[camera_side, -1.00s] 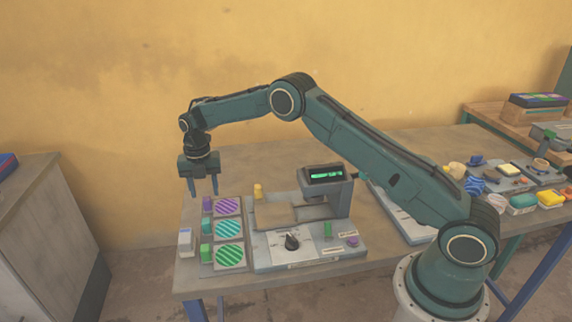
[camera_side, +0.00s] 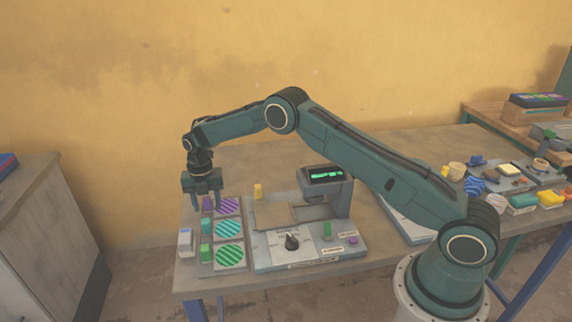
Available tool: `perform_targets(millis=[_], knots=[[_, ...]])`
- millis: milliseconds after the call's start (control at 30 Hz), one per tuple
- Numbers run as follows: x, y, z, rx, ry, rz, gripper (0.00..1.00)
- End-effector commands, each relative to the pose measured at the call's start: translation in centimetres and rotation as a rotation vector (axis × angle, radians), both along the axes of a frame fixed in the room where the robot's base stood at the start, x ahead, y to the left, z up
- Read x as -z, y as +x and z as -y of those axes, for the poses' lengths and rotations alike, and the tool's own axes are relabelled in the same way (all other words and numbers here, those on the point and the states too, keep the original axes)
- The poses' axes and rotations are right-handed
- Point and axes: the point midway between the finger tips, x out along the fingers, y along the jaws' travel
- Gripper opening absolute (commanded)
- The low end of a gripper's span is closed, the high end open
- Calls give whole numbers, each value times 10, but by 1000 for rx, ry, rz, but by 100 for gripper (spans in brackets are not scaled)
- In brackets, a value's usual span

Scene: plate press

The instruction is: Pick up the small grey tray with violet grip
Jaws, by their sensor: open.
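The small grey tray (camera_side: 239,213) with the violet grip (camera_side: 208,205) is the farthest of three trays in a row at the table's left side. A violet striped disc lies on it. My gripper (camera_side: 206,204) points down with its fingers open at the violet grip. One finger shows on each side of the grip in the picture. I cannot tell whether either finger touches it.
The teal-grip tray (camera_side: 206,225) and green-grip tray (camera_side: 205,254) lie nearer. The press (camera_side: 330,210) with a lit display and dial stands right of the trays. A small white box (camera_side: 185,242) stands left of them.

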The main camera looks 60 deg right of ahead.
Motion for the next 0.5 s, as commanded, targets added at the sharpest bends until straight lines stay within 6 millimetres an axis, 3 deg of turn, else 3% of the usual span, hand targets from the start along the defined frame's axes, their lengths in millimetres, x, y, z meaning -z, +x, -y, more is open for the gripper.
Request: perform_targets(millis=[333,500], knots=[[0,0,0,0,0,0,47],[0,0,0,0,0,0,14]])
